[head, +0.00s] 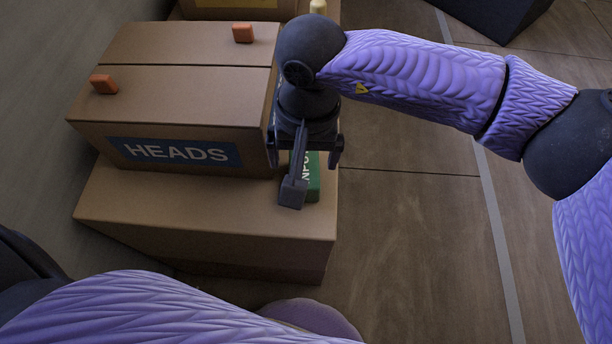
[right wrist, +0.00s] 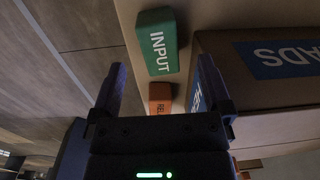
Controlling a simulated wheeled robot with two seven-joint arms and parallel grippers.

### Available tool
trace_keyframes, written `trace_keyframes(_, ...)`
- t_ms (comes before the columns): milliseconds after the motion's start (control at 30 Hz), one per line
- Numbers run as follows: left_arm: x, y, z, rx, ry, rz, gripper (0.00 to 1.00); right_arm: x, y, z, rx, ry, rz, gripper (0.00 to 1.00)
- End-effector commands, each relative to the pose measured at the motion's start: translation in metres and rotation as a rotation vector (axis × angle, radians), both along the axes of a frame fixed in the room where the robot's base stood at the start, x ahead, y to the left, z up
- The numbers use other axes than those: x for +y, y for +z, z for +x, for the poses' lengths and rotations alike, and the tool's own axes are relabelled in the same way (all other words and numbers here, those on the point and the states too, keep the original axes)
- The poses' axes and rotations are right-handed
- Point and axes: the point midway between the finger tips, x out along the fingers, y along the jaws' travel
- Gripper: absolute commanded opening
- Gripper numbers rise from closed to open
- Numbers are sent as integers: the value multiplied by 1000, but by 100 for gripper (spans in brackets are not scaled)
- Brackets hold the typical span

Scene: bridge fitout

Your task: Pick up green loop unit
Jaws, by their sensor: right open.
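The green loop unit is a green block marked INPUT. It sits on the cardboard ledge right of the HEADS box in the head view (head: 313,183), partly hidden by my right gripper. In the right wrist view the green block (right wrist: 156,45) lies beyond the fingertips, its whole label showing. My right gripper (head: 304,158) is above the block in the head view. It also shows in the right wrist view (right wrist: 163,80), open, with nothing held between its fingers. I cannot tell the exact gap to the block. My left gripper is out of view.
A cardboard box labelled HEADS (head: 190,104) stands close left of the green block, on a larger box (head: 200,218). Two small orange blocks lie on top. An orange block (right wrist: 160,92) shows beside the green one in the wrist view. Floor (head: 400,240) to the right is clear.

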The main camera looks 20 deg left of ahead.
Motion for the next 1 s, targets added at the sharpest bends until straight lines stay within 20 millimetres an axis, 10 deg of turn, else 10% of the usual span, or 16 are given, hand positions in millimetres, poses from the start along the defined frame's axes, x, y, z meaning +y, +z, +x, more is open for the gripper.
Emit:
trace_keyframes(567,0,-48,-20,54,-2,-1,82,-2,-98,-2,-37,41,-35,100)
trace_keyframes(767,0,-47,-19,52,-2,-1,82,-2,-97,-2,-43,39,-35,100)
trace_keyframes(1000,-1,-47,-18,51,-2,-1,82,-2,-97,-2,-42,39,-34,56)
